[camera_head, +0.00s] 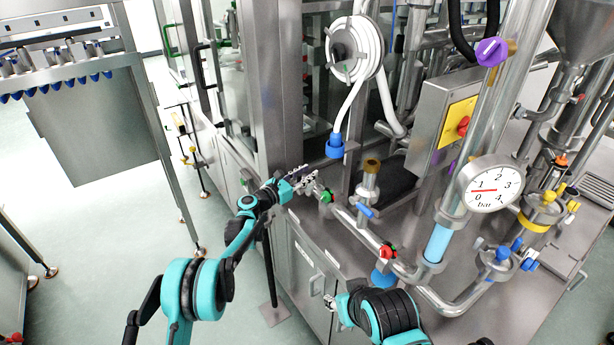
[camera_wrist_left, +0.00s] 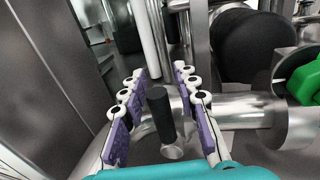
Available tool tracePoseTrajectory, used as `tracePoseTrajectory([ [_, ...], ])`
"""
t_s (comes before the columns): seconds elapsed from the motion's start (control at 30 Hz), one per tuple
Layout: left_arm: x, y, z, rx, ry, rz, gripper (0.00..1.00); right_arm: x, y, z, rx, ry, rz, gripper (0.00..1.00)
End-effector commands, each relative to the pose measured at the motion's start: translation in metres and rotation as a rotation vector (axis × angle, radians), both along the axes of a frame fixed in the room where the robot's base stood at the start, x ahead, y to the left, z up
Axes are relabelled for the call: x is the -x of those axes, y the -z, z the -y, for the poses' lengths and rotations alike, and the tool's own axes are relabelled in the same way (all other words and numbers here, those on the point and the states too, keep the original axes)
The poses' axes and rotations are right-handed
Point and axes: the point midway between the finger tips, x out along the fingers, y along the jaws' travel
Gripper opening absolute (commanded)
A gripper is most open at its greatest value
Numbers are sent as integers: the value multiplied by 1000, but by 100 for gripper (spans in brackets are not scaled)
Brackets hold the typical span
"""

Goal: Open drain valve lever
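My left gripper (camera_head: 303,181) reaches in at the machine's front edge by the pipework. In the left wrist view its two purple-padded fingers (camera_wrist_left: 161,72) are open, one on each side of a short black upright handle (camera_wrist_left: 161,113). The handle rises from a steel pipe fitting and stands between the fingers, with a gap on both sides. It looks like a valve lever, but I cannot tell whether it is the drain valve's. I cannot make it out in the head view. My right gripper (camera_head: 330,302) shows small at the bottom; its finger state is unclear.
A green valve knob (camera_head: 327,196) is just right of my left gripper; it also shows in the wrist view (camera_wrist_left: 304,82). A blue lever (camera_head: 365,210), a red knob (camera_head: 388,251) and a pressure gauge (camera_head: 490,184) are farther right. A steel cabinet post (camera_head: 275,90) stands behind.

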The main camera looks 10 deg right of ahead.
Motion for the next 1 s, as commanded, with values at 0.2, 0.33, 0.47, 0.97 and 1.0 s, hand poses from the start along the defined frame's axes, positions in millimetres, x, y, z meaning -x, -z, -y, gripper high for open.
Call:
tracePoseTrajectory([
  [0.2,-2,-1,3,-1,-1,1,30,0,1,0,0,0,0,40],
  [0.33,-2,-1,3,-1,-1,1,22,0,1,0,0,0,0,40],
  [0.47,-2,-1,3,-1,-1,1,0,0,1,0,0,0,0,40],
  [0.97,1,-1,4,-15,-1,40,0,0,2,0,0,0,0,40],
  [1.0,1,-1,4,-19,-1,55,0,0,2,0,0,0,0,40],
])
